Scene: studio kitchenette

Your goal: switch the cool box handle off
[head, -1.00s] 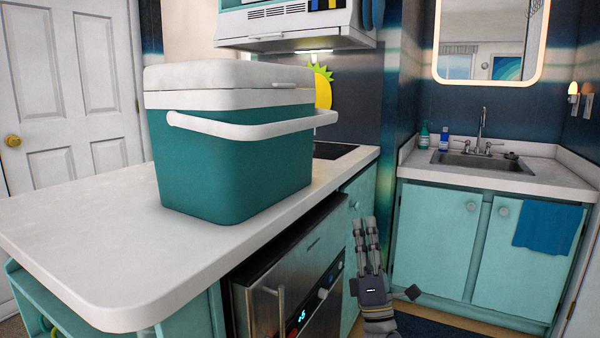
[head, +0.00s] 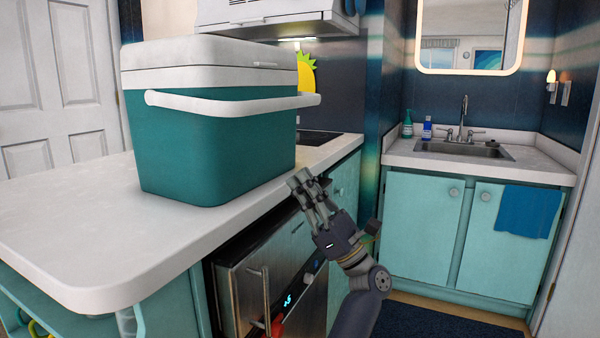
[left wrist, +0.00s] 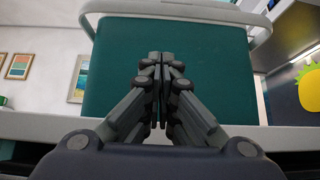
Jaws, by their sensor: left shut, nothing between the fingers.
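The teal cool box (head: 215,152) with a white lid stands upright on the white counter in the head view. Its white handle (head: 235,105) hangs across the front, below the lid. My left gripper (head: 298,180) is at the counter's edge, below and right of the handle, apart from it. In the left wrist view, the left gripper (left wrist: 160,58) is shut and empty, with the box's teal front (left wrist: 110,75) beyond the fingertips and the handle (left wrist: 180,10) above them. My right gripper is not in view.
The counter (head: 75,215) is clear left of the box. A small oven-like appliance (head: 265,280) sits under the counter, near my arm. A range hood (head: 275,22) hangs above and behind the box. A sink (head: 465,148) is at the right.

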